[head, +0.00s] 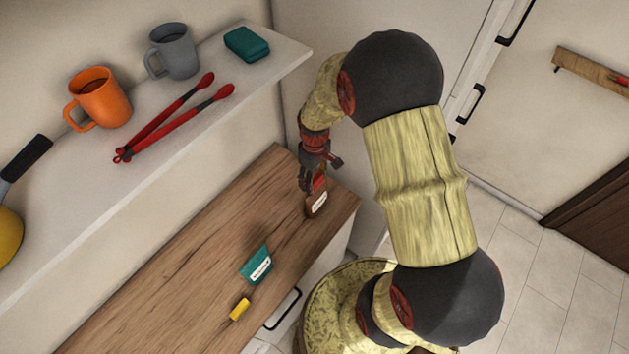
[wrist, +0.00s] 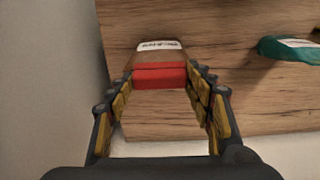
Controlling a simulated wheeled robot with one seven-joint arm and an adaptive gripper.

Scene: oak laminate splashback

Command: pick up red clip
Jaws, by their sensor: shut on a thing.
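The red clip (wrist: 160,76) sits across the top edge of a small brown bag (wrist: 160,57) with a white label in the wrist view. In the head view the red clip (head: 319,182) shows at the top of the brown bag (head: 317,204), near the far right end of the wooden counter. My gripper (wrist: 160,85) is shut on the red clip, with a finger on each side of it. In the head view my gripper (head: 317,177) reaches down over the bag and partly hides the clip. The bag is at the clip and seems to stand on the counter.
A teal bag (head: 257,264) with a white label and a yellow clip (head: 240,308) are on the wooden counter (head: 190,260). The shelf (head: 215,125) above holds an orange mug (head: 98,98), a grey mug (head: 173,52), red tongs (head: 170,125) and a teal box (head: 246,44). A wall stands close by.

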